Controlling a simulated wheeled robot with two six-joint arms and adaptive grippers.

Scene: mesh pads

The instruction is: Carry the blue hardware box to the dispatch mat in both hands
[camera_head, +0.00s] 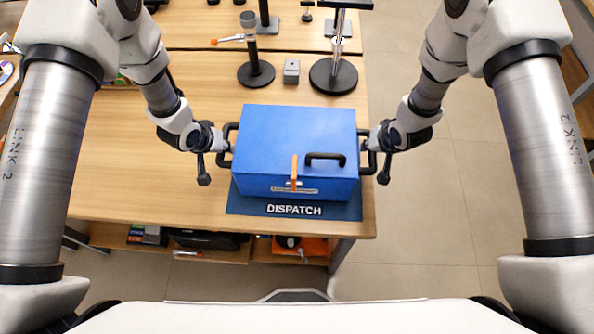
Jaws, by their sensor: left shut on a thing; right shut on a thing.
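The blue hardware box (290,135) is at the right part of the wooden table, over the dark blue dispatch mat (245,206). It has a black lid handle, an orange latch in front and a black handle on each side. The mat's front strip with the word DISPATCH shows; the box hides the rest. I cannot tell whether the box rests on the mat or is just above it. My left gripper (224,150) is shut on the box's left side handle. My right gripper (370,150) is shut on its right side handle.
Behind the box stand a black-based stand (333,77), a smaller stand (256,73) and a small grey block (291,72). The table (130,150) is clear to the left of the box. The table's right edge is close to the box. A shelf below holds several items.

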